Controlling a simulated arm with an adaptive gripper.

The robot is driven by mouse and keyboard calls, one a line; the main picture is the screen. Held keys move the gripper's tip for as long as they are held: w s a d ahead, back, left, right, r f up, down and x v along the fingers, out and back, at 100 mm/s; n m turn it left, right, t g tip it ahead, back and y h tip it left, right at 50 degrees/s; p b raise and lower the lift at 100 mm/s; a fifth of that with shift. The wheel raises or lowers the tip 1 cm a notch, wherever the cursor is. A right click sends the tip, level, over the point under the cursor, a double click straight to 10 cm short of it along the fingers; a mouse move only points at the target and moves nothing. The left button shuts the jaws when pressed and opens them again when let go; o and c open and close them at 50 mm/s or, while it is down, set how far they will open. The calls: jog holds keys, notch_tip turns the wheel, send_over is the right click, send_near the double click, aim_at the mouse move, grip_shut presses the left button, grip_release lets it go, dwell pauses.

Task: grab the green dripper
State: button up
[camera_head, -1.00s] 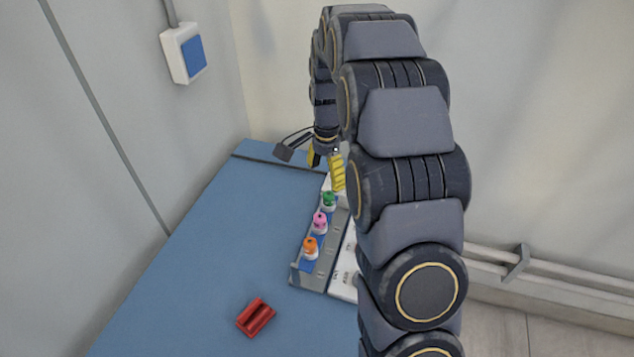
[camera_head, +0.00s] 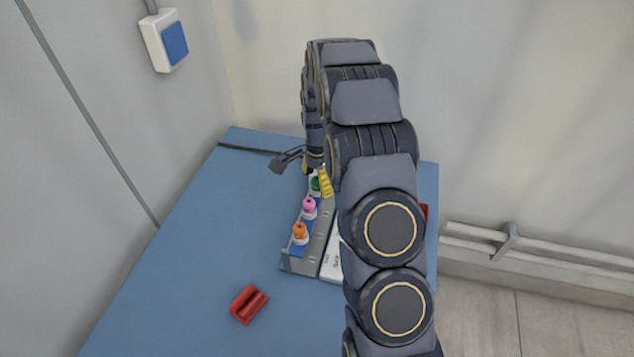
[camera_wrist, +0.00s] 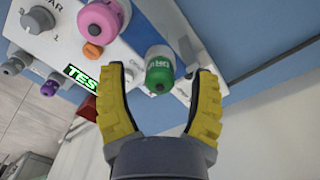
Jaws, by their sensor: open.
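The green dripper (camera_head: 315,184) is a small white bottle with a green part, at the far end of a row in a grey rack (camera_head: 298,266). In the wrist view the green dripper (camera_wrist: 159,72) lies between the two yellow fingers of my gripper (camera_wrist: 160,85), with gaps on both sides. My gripper (camera_head: 315,178) is open and around the dripper, partly hiding it in the head view. A pink dripper (camera_head: 309,209) and an orange dripper (camera_head: 300,234) stand nearer in the same rack.
A white device (camera_head: 331,265) stands right of the rack, partly behind my arm. Its knobs and a green TEST display (camera_wrist: 83,76) show in the wrist view. A red block (camera_head: 249,303) lies on the blue table (camera_head: 190,270).

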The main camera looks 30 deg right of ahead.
jog(key=c, duration=1)
jog(key=shift+r, duration=0.1)
